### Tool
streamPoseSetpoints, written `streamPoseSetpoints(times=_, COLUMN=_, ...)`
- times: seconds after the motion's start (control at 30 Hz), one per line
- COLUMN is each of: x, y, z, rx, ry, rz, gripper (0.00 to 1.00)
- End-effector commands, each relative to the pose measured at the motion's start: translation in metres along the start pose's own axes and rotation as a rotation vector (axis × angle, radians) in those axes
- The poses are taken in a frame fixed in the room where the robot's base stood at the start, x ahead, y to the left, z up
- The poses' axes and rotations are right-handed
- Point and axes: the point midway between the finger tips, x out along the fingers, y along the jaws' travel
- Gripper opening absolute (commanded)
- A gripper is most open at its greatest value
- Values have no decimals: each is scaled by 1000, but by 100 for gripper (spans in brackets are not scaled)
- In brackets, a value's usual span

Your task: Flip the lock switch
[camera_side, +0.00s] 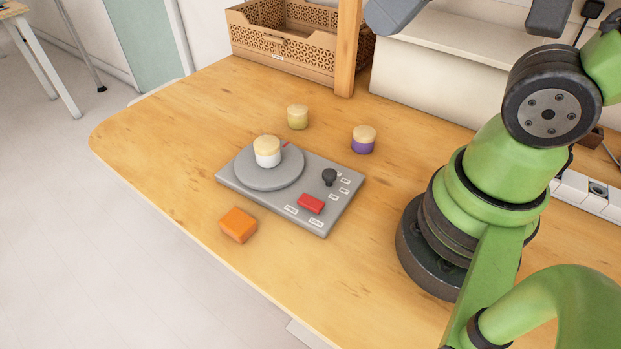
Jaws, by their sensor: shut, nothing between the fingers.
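A grey panel device (240,182) lies on the wooden table. A red switch (311,204) sits on its front right part, beside small white labels too small to read. A black knob (330,177) stands behind and right of the red switch, with several more labels on its right. I cannot read which control is marked lock, nor which way the red switch is set. A round grey turntable (269,178) on the device's left holds a white cup-like piece with a pale wooden top (267,152). My gripper's fingertips are not visible; nothing of mine touches the device.
A yellow-green piece (297,117) and a purple piece (363,140), both with wooden tops, stand behind the device. An orange block (238,225) lies in front of it. A wooden post (347,50) and brown crate (285,52) stand behind. The table's left part is clear.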

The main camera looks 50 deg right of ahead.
Motion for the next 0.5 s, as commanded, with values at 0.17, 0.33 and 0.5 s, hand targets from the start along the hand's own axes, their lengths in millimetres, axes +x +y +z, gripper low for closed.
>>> streamPoseSetpoints(times=0.17, x=37, y=-4, z=-3, rx=-447, ry=-173, rz=-1, gripper=0)
streamPoseSetpoints(times=0.33, x=75, y=-10, z=2, rx=-904, ry=-331, rz=-60, gripper=0)
streamPoseSetpoints(times=0.5, x=108, y=-15, z=14, rx=-1301, ry=-459, rz=-157, gripper=0)
